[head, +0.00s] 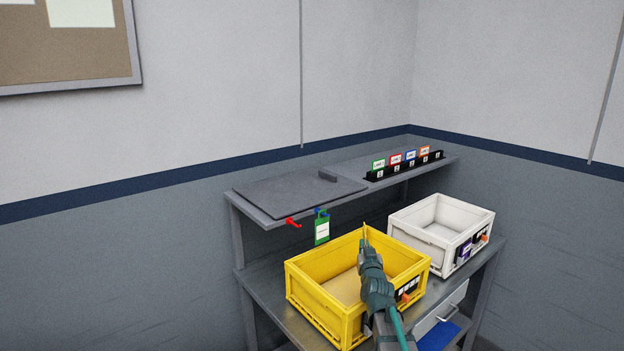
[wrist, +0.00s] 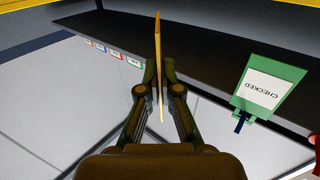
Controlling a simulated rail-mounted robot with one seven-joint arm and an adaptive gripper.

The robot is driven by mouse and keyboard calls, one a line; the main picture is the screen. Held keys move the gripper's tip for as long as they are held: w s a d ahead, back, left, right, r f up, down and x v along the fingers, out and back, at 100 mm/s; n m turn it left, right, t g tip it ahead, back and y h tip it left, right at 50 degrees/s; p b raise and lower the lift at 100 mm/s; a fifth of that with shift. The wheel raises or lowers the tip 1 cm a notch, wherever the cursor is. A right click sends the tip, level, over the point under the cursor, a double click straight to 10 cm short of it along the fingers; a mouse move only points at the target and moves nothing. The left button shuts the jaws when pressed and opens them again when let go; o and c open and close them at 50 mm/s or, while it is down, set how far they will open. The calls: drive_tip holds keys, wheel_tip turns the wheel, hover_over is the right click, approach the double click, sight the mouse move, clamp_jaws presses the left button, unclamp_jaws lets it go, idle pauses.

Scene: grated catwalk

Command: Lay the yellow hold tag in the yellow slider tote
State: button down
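The yellow hold tag (head: 364,232) is thin and stands upright at the tip of my gripper (head: 367,246). In the wrist view the tag (wrist: 158,45) shows edge-on, pinched between the two fingers of my gripper (wrist: 159,82). The yellow slider tote (head: 325,311) stands open on the bench, with dark label pieces and an orange slider on its right front side. In the head view my gripper and the tag overlap the tote's far right part. My arm hides part of its inside, and the tag's height above it is hard to tell.
A white tote (head: 472,226) stands to the right. A green tag (head: 322,229) marked CHECKED hangs from a blue hook on the shelf edge, also in the wrist view (wrist: 269,86). Beside it is a bare red hook (head: 293,222). A rack of coloured cards (head: 405,167) stands on the shelf (head: 255,212).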

drive_tip(key=c, duration=1.2)
unclamp_jaws()
drive_tip(key=shift+c, duration=0.2)
